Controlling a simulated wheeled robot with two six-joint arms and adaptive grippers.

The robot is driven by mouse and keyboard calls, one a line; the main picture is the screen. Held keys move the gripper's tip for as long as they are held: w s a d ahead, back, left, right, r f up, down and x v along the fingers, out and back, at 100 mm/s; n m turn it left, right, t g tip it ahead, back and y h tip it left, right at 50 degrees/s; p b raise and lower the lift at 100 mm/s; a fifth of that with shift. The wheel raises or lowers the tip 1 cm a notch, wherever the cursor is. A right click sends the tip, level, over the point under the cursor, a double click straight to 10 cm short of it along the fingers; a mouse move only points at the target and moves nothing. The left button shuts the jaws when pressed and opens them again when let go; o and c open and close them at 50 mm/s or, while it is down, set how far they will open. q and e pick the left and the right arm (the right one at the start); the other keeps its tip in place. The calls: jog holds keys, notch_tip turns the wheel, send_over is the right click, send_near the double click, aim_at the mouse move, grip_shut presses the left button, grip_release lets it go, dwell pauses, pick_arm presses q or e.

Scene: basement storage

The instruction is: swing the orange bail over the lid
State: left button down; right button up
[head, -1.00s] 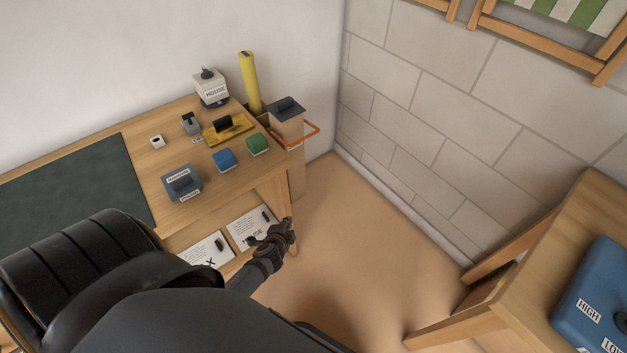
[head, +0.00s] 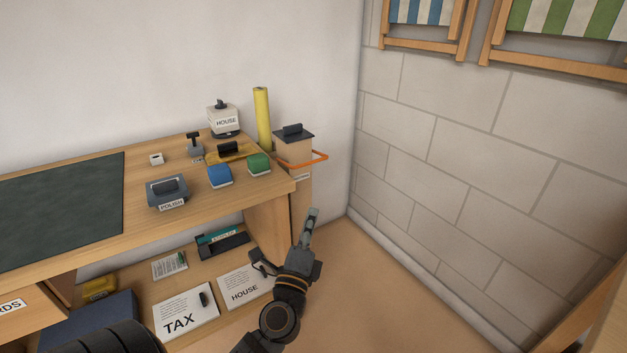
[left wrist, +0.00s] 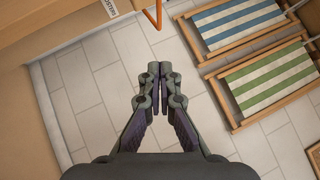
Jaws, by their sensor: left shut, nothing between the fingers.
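A tall tan box (head: 298,152) stands at the right end of the workbench, with a dark flat lid (head: 294,135) and black handle on top. The orange bail (head: 322,157) sticks out to the right of the box, below the lid, roughly level; it is not over the lid. My left gripper (head: 312,212) is shut and empty, pointing up, below the bail and apart from it. In the left wrist view the shut fingertips (left wrist: 153,68) show below part of the orange bail (left wrist: 153,19) and the box's labelled side. My right gripper is not in view.
Papers lie on the shelf below. The floor right of the bench is clear up to the block wall (head: 470,150).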

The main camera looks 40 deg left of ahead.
pick_arm(q)
jog(key=s+a+p+x, duration=0.1)
jog(key=a+p+x, duration=0.1)
jog(key=x, duration=1)
jog(key=shift+w+a+r+p, duration=0.35)
jog(key=shift+a+p, duration=0.05)
jog(key=shift+p, duration=0.15)
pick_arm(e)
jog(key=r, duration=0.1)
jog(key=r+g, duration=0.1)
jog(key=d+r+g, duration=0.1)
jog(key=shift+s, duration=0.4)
